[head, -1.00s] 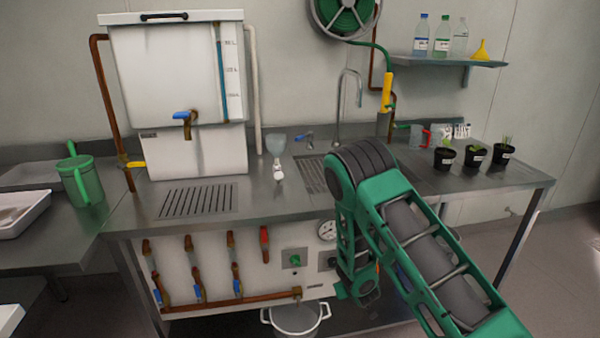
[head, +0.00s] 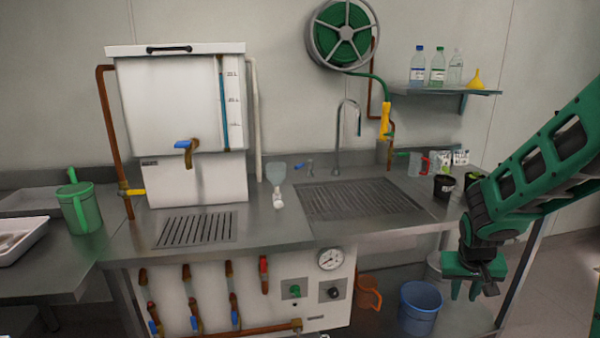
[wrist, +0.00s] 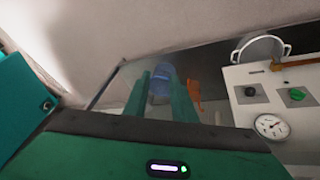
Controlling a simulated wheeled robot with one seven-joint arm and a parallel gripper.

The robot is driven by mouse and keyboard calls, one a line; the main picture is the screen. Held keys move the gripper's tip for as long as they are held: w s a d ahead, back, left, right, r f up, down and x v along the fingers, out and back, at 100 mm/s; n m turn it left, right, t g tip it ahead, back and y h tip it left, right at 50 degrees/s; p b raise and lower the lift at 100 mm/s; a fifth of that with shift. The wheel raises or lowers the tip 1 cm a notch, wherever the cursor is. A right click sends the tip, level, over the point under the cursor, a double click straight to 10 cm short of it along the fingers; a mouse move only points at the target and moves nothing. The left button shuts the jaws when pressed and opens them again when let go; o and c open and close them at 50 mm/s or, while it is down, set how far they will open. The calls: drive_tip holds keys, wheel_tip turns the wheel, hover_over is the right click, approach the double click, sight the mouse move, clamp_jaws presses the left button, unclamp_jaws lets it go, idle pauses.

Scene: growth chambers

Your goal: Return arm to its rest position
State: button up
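My green arm (head: 550,165) comes in from the right edge in the head view, bent, with its wrist low at the right. My gripper (head: 465,291) hangs fingers down in front of the bench's right end, right of the blue bucket. In the wrist view, the two green fingers of my gripper (wrist: 160,95) stand apart. Nothing is held between them; the blue bucket (wrist: 160,85) shows beyond the gap. The arm hides part of the bench's right end and some of the black pots.
The steel bench carries a white tank (head: 180,100), a sink grate (head: 360,199) and a black pot (head: 444,187). A blue bucket (head: 420,308) and an orange jug (head: 367,292) are underneath. A shelf (head: 445,92) holds bottles. Floor right of the bench is partly open.

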drive_tip(key=s+r+m+g+y, duration=0.1)
drive_tip(key=s+r, duration=0.2)
drive_tip(key=s, duration=0.6)
drive_tip(key=s+r+m+g+y, duration=0.1)
drive_tip(key=s+r, duration=0.3)
drive_tip(key=s, duration=0.5)
drive_tip(key=s+r+m+g+y, duration=0.1)
drive_tip(key=s+r, duration=0.2)
drive_tip(key=s, duration=0.7)
drive_tip(key=shift+a+r, duration=0.15)
drive_tip(key=shift+a, duration=0.05)
drive_tip(key=shift+w+f+g, duration=0.25)
drive_tip(key=shift+w+g, duration=0.05)
drive_tip(key=shift+w, duration=0.25)
drive_tip(key=shift+o, duration=0.5)
